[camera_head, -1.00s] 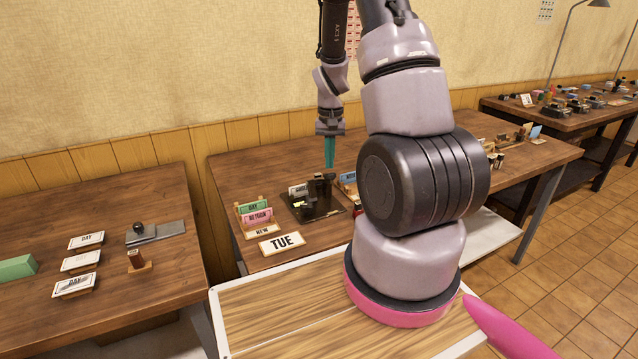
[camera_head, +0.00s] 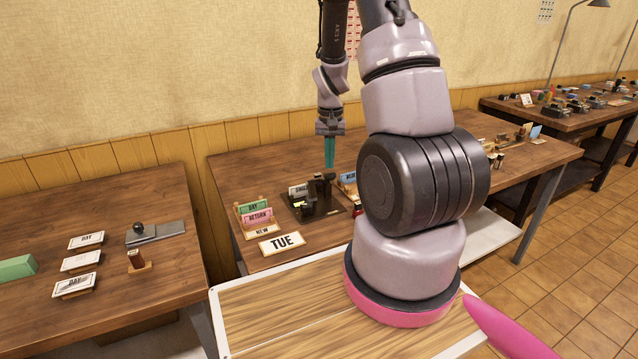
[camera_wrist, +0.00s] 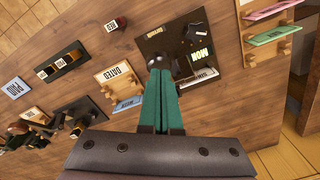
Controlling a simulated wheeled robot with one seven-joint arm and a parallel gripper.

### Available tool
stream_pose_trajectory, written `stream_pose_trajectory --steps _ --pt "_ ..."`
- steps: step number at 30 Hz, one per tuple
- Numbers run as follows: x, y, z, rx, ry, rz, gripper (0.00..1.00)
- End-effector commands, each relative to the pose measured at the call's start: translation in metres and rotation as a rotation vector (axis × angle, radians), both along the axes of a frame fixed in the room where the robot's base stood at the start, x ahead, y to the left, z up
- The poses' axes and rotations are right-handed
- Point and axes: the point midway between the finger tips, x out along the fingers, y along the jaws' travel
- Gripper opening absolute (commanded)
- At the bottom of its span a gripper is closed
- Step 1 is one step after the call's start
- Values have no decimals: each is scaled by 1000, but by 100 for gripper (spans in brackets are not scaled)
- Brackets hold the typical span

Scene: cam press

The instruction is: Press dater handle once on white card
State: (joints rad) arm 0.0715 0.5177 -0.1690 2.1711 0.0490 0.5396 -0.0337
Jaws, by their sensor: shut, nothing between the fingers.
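The dater (camera_head: 318,190) is a dark stamping device on a black base plate (camera_head: 336,212) on the middle table. A yellow-green patch shows on it, and in the wrist view a "MON" label (camera_wrist: 199,55) lies on the plate (camera_wrist: 183,35). My gripper (camera_head: 330,166) has long teal fingers, closed together and empty, with tips just above the dater. In the wrist view the tips (camera_wrist: 162,70) overlap the near edge of the plate and hide part of the dater. I cannot tell whether they touch the handle. No plain white card can be made out.
In the wrist view a "DATED" tray (camera_wrist: 121,82) lies to the left. Another table (camera_head: 120,270) with cards stands at far left.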

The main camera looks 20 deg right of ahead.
Motion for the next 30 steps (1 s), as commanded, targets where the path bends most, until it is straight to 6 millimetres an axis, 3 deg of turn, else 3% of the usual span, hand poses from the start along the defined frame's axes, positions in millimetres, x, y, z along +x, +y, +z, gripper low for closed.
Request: stream_pose_trajectory --steps 30 --pt "0 0 -24 0 1 -1 0"
